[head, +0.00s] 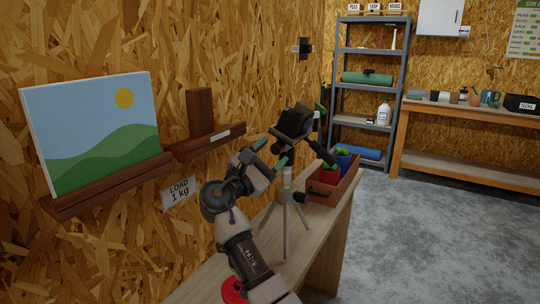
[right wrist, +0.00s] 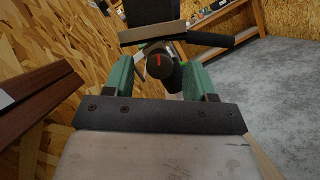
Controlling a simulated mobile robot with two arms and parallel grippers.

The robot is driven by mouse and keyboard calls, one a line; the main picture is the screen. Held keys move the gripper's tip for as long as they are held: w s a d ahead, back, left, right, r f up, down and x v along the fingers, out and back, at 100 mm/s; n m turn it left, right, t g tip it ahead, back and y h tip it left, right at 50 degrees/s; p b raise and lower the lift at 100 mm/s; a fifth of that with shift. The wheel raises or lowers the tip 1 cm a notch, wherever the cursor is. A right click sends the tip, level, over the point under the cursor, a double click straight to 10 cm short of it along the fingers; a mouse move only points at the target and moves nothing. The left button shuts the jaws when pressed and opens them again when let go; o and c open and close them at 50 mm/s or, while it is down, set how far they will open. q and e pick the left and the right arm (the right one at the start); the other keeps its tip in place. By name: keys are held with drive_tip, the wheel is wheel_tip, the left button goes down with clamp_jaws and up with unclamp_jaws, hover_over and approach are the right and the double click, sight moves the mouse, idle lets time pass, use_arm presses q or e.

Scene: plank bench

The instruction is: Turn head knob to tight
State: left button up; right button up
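A light grey tripod (head: 286,205) stands on the plank bench (head: 215,278), with a black camera (head: 296,121) on its head. In the right wrist view, a dark round knob (right wrist: 160,67) with a short red mark on its face sits below the head's plate (right wrist: 152,35). My right gripper (head: 271,154) is beside the tripod head. In its wrist view, the green fingers (right wrist: 160,78) are open, one on each side of the knob, with a gap showing on both sides. Any tight or loose lettering cannot be made out. My left gripper is not in view.
A dark handle (right wrist: 210,40) sticks out right of the head. A wall ledge (head: 207,142) and a landscape picture (head: 95,135) are at left. The floor at right is clear.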

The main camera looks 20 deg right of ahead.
drive_tip(key=b+v, duration=0.2)
drive_tip(key=v, duration=0.8)
drive_tip(key=shift+s+a, duration=0.15)
drive_tip(key=shift+a, duration=0.2)
drive_tip(key=shift+f, duration=0.1)
